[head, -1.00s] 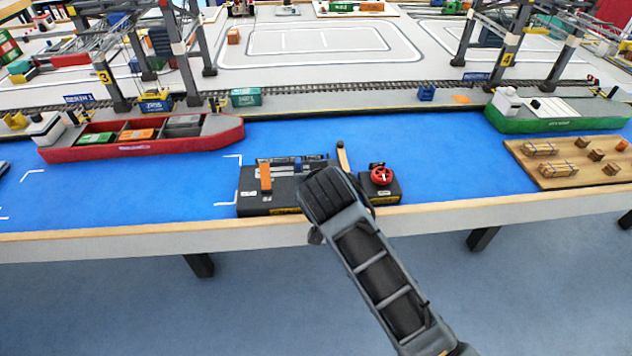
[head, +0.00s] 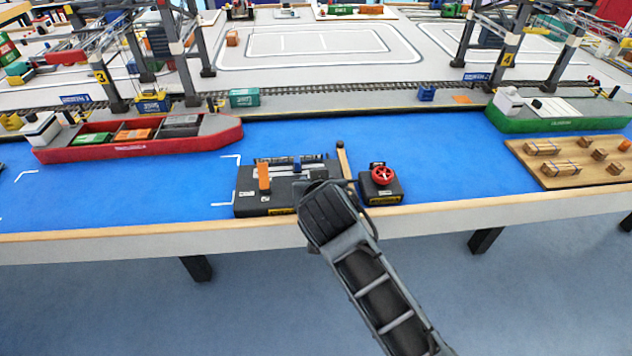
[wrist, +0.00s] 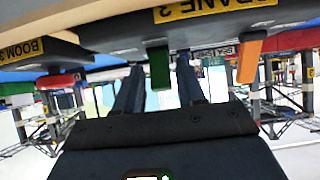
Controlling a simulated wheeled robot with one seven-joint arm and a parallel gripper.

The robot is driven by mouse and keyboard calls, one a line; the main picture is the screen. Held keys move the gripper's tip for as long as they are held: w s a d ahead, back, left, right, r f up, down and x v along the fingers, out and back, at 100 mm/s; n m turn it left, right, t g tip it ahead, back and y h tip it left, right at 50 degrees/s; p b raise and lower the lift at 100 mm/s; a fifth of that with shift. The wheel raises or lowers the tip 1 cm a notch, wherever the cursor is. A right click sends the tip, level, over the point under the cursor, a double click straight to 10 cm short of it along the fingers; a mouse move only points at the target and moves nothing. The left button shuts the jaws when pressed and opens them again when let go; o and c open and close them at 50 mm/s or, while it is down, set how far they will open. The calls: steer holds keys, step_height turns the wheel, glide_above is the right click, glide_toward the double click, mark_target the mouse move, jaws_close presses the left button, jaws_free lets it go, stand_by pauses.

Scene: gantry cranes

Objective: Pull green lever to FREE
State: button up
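The green lever (wrist: 159,67) hangs down from the box edge in the wrist view, which looks upside down. It lies between my gripper's two fingers (wrist: 159,88) as seen there. The fingers stand apart, with a visible gap on each side of the lever; I cannot tell how deep it sits between them. In the head view my arm's end covers the green lever and the fingers, at the front right of the black control box (head: 245,203). An orange lever (wrist: 250,61) stands off to the right in the wrist view, and at the box's left in the head view (head: 264,177).
A smaller black box with a red handwheel (head: 383,175) stands right of the control box. The table's pale front edge (head: 130,241) runs just in front. A red ship (head: 130,148) lies behind left; open blue surface surrounds the boxes.

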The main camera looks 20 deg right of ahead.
steer(key=shift+o, duration=0.7)
steer(key=shift+r, duration=0.1)
steer(key=v, duration=0.7)
steer(key=shift+s+r, duration=0.2)
steer(key=shift+s, duration=0.1)
stand_by(1.7)
